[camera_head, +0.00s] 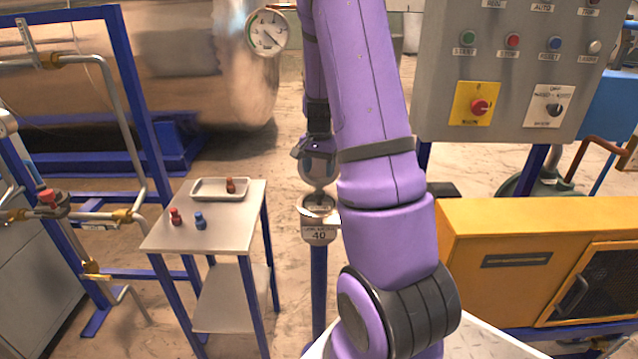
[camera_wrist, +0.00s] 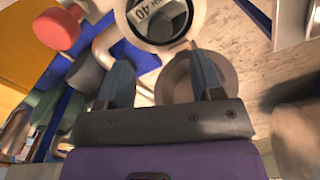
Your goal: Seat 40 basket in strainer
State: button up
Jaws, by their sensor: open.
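The strainer (camera_head: 319,234) stands on a blue post in the head view, its front label reading 40. Its round metal rim shows on top, and a rounded grey part (camera_head: 318,172) is just above it. My gripper (camera_wrist: 162,62) is open, with nothing visibly held between its fingers. A beige round part (camera_wrist: 183,88) is partly hidden behind the right finger. I cannot tell which part is the basket. My arm hides the right of the strainer.
A small table (camera_head: 233,220) at left bears a tray (camera_head: 208,195) with a red-brown fitting (camera_head: 231,185). A red fitting (camera_head: 176,216) and a blue one (camera_head: 200,220) lie beside the tray. A control panel (camera_head: 440,85) and yellow cabinet (camera_head: 480,222) stand at right.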

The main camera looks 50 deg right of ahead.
jog(key=s+a+r+n+t, duration=0.15)
jog(key=a+r+n, duration=0.25)
jog(key=a+r, duration=0.6)
jog(key=s+a+r+n+t, duration=0.1)
jog(key=s+a+r+n, duration=0.2)
jog(key=a+r, duration=0.6)
jog(key=s+a+r+n+t, duration=0.1)
jog(key=s+a+r+n, duration=0.1)
jog(key=s+a, duration=0.4)
jog(key=s+a+r+n+t, duration=0.1)
jog(key=s+a+r+n, duration=0.2)
jog(key=s+a+n, duration=0.2)
jog(key=s+a, duration=0.1)
jog(key=s, duration=0.2)
jog(key=shift+t, duration=0.35)
